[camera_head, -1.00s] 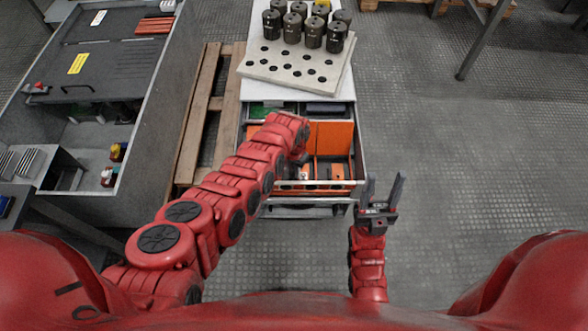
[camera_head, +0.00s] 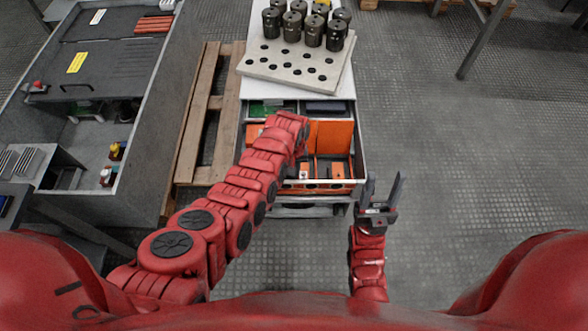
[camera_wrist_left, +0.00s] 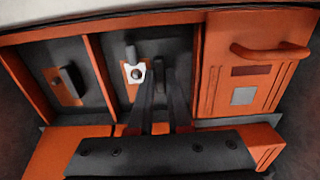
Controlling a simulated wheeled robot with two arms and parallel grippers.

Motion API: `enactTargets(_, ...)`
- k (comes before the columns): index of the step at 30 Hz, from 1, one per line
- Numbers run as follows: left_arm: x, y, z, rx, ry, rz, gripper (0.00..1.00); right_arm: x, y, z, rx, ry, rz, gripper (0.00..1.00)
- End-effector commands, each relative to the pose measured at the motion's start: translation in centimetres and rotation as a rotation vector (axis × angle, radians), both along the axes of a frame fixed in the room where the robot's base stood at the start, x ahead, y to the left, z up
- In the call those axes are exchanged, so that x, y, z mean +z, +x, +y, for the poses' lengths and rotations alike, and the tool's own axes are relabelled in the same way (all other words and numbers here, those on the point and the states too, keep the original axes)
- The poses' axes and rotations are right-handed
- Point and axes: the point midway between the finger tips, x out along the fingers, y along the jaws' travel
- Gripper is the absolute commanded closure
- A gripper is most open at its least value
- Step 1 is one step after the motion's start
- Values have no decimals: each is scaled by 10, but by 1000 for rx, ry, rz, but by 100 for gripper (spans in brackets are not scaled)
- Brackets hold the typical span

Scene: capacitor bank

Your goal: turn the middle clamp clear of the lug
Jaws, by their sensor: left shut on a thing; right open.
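In the left wrist view, an orange-framed drawer (camera_wrist_left: 92,68) has dark compartments. In the middle one, a small orange plate carries a pale metal lug (camera_wrist_left: 132,78) with a dark round bolt and a short grey tab above it. My left gripper (camera_wrist_left: 158,72) is just right of the lug, its fingers shut on a narrow dark piece that I take for the middle clamp; the fingers mostly hide it. The left compartment has another orange plate with a dark clamp (camera_wrist_left: 68,82). In the head view, my left arm hides its gripper. My right gripper (camera_head: 381,199) is open and empty, right of the drawer front.
An orange panel with a handle (camera_wrist_left: 270,52) lies right of the compartments. In the head view, a pale perforated board (camera_head: 290,68) with several dark cylinders stands behind the drawer. A wooden pallet (camera_head: 205,110) and a grey bench are at left.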

Motion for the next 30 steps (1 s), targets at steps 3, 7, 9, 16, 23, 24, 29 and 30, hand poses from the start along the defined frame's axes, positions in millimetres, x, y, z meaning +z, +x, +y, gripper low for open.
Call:
enactTargets(3, 1, 2, -1, 5, -2, -5, 100, 0, 0, 0, 0, 0, 0, 50)
enactTargets(7, 1, 2, -1, 5, -2, -5, 100, 0, 0, 0, 0, 0, 0, 50)
enactTargets(9, 1, 2, -1, 5, -2, -5, 100, 0, 0, 0, 0, 0, 0, 50)
enactTargets(16, 1, 2, 0, 4, -1, -4, 57, 0, 0, 0, 0, 0, 0, 50)
enactTargets(23, 0, 1, 0, 4, -1, -2, 54, 0, 0, 0, 0, 0, 0, 50)
enactTargets(24, 0, 0, 0, 3, -1, -2, 54, 0, 0, 0, 0, 0, 0, 50)
enactTargets(29, 0, 0, -1, -9, -1, 0, 54, 0, 0, 0, 0, 0, 0, 50)
enactTargets(30, 0, 0, -1, -25, -1, 0, 54, 1, 0, 0, 0, 0, 0, 50)
